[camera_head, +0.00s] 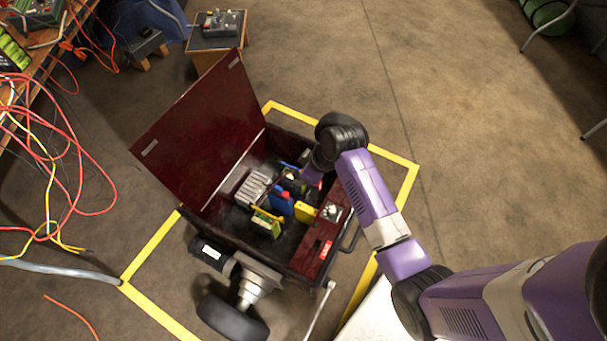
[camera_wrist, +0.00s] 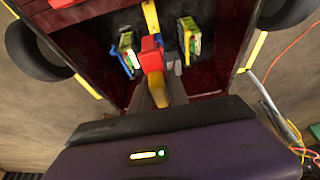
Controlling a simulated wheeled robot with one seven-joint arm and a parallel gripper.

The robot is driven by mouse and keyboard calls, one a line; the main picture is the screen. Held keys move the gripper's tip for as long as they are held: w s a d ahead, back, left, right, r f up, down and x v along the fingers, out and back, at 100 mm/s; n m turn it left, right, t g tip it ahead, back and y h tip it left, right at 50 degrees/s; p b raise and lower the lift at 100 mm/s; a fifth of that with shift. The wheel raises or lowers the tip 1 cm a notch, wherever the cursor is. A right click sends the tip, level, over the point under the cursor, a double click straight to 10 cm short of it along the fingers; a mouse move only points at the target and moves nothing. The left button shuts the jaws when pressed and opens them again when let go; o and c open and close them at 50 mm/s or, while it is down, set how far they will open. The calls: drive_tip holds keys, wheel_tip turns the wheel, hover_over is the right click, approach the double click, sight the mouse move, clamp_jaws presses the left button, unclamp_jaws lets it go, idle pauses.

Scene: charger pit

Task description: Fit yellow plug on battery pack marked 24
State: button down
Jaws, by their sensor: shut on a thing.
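My gripper (camera_wrist: 165,88) is low inside the open dark-red box, seen in the wrist view. It is shut on a yellow piece, the yellow plug (camera_wrist: 158,90) as far as I can tell. A red block (camera_wrist: 150,48) shows right beyond the plug; I cannot tell whether they touch. A battery pack with a green and yellow face (camera_wrist: 128,48) stands to the left and a yellow-edged pack (camera_wrist: 190,38) to the right. In the head view, a green and yellow pack (camera_head: 265,225), a blue block (camera_head: 281,204) and a yellow block (camera_head: 305,211) show. No number 24 is legible.
The box's raised lid (camera_head: 205,125) stands at the left. A grey ribbed block (camera_head: 252,187) is inside the box. A black wheel (camera_head: 232,320) is in front. Yellow tape (camera_head: 150,245) marks the floor around it. Loose cables (camera_head: 50,165) hang at the left.

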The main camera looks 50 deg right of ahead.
drive_tip(key=shift+f+b, duration=3.65)
drive_tip(key=shift+f, duration=2.85)
drive_tip(key=shift+w+a, duration=0.1)
drive_tip(key=shift+a, duration=0.05)
hover_over(258, 215)
drive_tip(key=s, duration=0.1)
drive_tip(key=shift+s+p, duration=0.15)
drive_tip(key=shift+p, duration=0.25)
drive_tip(key=shift+f+b, duration=1.05)
drive_tip(key=shift+f, duration=0.4)
drive_tip(key=shift+f+b, duration=0.8)
drive_tip(key=shift+f, duration=0.55)
drive_tip(key=c, duration=1.3)
unclamp_jaws()
drive_tip(key=shift+o, duration=0.6)
drive_tip(key=shift+d, duration=0.25)
